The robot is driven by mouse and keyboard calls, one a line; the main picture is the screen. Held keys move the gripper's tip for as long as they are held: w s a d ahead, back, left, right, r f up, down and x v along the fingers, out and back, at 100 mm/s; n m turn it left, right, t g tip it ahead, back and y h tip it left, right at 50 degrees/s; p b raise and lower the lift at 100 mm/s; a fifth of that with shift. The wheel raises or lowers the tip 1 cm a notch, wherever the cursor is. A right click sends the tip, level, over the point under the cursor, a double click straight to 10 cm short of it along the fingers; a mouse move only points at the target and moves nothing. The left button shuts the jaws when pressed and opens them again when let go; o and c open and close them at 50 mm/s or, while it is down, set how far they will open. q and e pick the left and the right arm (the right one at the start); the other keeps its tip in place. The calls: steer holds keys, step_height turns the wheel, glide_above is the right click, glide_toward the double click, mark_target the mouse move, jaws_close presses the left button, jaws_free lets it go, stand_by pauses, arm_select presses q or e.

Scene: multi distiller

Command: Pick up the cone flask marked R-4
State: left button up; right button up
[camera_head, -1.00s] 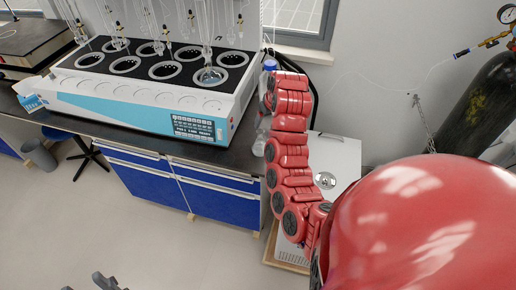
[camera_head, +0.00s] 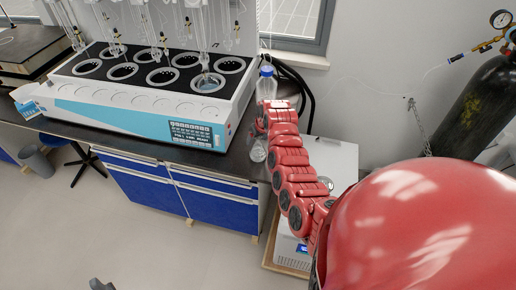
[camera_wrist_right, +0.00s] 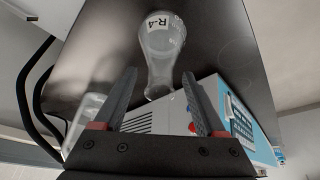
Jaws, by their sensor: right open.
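The clear cone flask marked R-4 (camera_wrist_right: 163,38) stands on the dark bench top in the right wrist view, its label toward the camera. In the head view a small clear glass piece (camera_head: 258,153), likely this flask, shows at the bench's right end beside my right arm. My right gripper (camera_wrist_right: 158,76) is open, and the flask's narrow neck appears between its fingers, not gripped. Whether they touch it I cannot tell. In the head view the right gripper is mostly hidden by my red arm. A grey tip of my left gripper (camera_head: 101,285) shows at the bottom edge.
A white and blue multi distiller (camera_head: 135,112) with several black-ringed wells and glassware fills the bench on the left. A blue-capped clear bottle (camera_head: 266,86) stands behind my right gripper. A white box-shaped device (camera_head: 340,160) stands right of the bench.

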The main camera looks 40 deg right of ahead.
steer(key=shift+x, duration=1.15)
jaws_close()
